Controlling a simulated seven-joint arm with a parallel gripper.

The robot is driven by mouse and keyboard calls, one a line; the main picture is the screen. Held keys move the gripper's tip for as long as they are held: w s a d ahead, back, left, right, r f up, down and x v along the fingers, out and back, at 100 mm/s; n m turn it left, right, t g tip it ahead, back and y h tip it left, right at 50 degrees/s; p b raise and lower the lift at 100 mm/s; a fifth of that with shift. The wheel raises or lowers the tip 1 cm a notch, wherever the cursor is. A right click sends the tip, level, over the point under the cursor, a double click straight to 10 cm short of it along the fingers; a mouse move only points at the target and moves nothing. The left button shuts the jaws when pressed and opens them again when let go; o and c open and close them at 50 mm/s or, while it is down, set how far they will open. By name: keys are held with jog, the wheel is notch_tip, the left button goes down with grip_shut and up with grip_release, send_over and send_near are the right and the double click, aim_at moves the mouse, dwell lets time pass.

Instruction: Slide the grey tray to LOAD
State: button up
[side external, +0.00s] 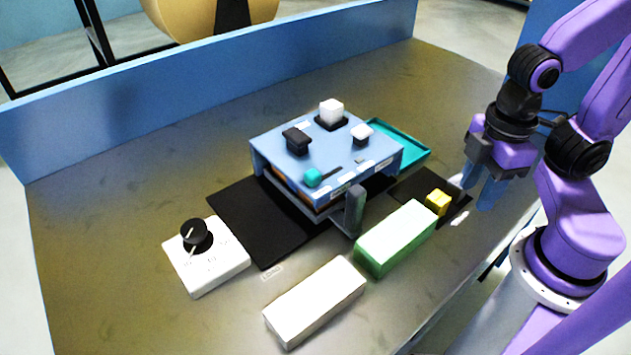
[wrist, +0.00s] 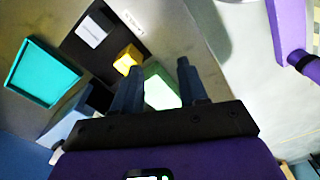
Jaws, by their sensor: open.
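A grey upright post (side external: 355,210) stands at the front corner of the blue-topped station. It looks like part of a grey tray whose edge (side external: 312,207) shows under the station; most of that tray is hidden. A small LOAD label (side external: 272,272) lies by the front edge of a black mat (side external: 262,228), which runs left from under the station. My gripper (side external: 477,190) is open and empty, fingers pointing down, right of the station beyond the yellow cube. In the wrist view my open fingers (wrist: 160,68) have nothing held between them.
A yellow cube (side external: 437,203) sits on a smaller black mat (side external: 408,188). A green block (side external: 397,238) and a white block (side external: 315,302) lie in front of the station. A teal tray (side external: 408,142) is behind right. A white dial box (side external: 205,257) stands left.

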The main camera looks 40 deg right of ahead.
jog(key=shift+c, duration=0.4)
notch_tip(320, 180, up, 13)
jog(key=n, duration=0.5)
send_over(355, 202)
jog(key=d, duration=0.1)
jog(key=f, duration=1.1)
jog(key=w+f, duration=0.1)
jog(key=f, duration=0.5)
jog(key=shift+d+f, duration=0.15)
jog(key=shift+f, duration=0.1)
grip_shut()
